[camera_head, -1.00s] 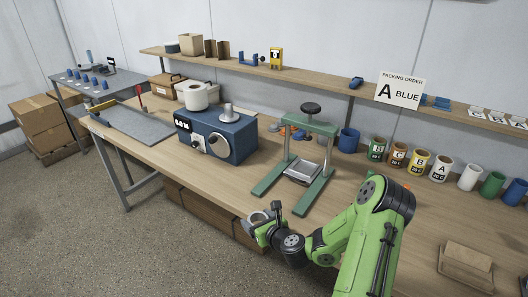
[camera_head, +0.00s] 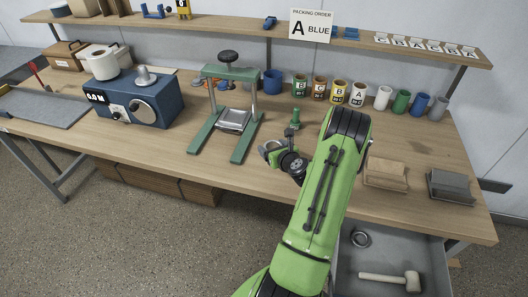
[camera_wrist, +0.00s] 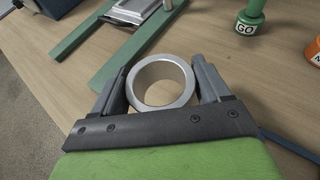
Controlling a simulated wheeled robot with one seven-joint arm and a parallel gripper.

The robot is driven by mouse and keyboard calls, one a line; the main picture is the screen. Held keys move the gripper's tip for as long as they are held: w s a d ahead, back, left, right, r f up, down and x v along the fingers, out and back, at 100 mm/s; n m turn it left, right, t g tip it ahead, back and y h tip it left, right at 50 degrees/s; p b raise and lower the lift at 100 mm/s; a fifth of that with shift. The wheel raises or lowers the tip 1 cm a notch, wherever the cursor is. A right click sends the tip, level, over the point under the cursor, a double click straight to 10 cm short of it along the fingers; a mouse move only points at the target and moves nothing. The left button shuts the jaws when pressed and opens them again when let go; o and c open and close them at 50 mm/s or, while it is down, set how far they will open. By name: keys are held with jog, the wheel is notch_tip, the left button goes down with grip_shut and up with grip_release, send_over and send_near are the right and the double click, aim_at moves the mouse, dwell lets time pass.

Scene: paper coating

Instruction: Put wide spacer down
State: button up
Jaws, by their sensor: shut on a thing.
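The wide spacer (camera_wrist: 186,88), a smooth silver ring with a large round hole, sits between the two fingers of my gripper (camera_wrist: 160,82) in the wrist view. My gripper is shut on its outer sides. In the head view my gripper (camera_head: 276,152) holds the spacer (camera_head: 270,145) over the front part of the wooden bench (camera_head: 225,160). Bench wood shows through the hole. I cannot tell whether the spacer touches the bench.
The green press (camera_head: 232,118) stands left of my gripper. A green GO stamp (camera_wrist: 251,14) stands beyond it; an orange piece (camera_wrist: 314,50) is at right. An open drawer (camera_head: 385,262) holds a metal ring (camera_head: 360,239) and a mallet (camera_head: 392,280). Two blocks (camera_head: 386,174) (camera_head: 450,186) lie at right.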

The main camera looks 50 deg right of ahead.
jog(key=shift+f+b, duration=0.5)
jog(key=shift+f, duration=1.9)
jog(key=o, duration=1)
jog(key=shift+o, duration=0.2)
